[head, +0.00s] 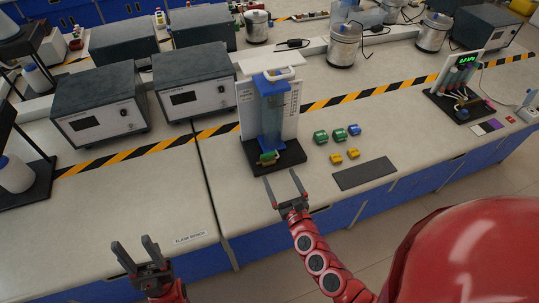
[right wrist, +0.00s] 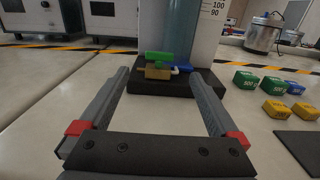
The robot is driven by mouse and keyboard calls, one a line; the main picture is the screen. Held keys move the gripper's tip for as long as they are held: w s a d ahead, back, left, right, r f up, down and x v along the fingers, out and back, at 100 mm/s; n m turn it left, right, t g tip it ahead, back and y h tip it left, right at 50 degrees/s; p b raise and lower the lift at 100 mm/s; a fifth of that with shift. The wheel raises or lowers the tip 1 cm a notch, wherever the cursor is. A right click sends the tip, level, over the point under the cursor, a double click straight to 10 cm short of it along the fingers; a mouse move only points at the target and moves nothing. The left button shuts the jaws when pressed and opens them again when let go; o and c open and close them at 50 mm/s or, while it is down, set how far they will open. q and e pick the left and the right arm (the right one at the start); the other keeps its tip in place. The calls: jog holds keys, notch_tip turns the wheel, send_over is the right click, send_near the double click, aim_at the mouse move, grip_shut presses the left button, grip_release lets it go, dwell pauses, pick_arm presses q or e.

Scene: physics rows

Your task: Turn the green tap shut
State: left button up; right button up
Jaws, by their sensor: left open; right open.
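The green tap (head: 268,157) sits low on the front of a blue liquid column (head: 271,112) on a black base (head: 290,158). In the right wrist view the tap's green handle (right wrist: 160,56) lies crosswise above a brass body (right wrist: 158,72), with a blue part beside it. My right gripper (head: 285,190) is open and empty, in front of the black base, its fingers pointing at the tap; they also show in the right wrist view (right wrist: 168,85), apart from the tap. My left gripper (head: 136,255) is open and empty at the table's front left.
Several green, blue and yellow weight blocks (head: 338,134) and a dark mat (head: 364,173) lie right of the base. Grey instrument boxes (head: 98,103) stand at the left. A striped tape line (head: 340,98) crosses the table. The front left table is mostly clear.

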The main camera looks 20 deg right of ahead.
aim_at(268, 155)
jog(key=w, duration=0.9)
jog(key=shift+w+a, duration=0.2)
jog(key=shift+w, duration=0.15)
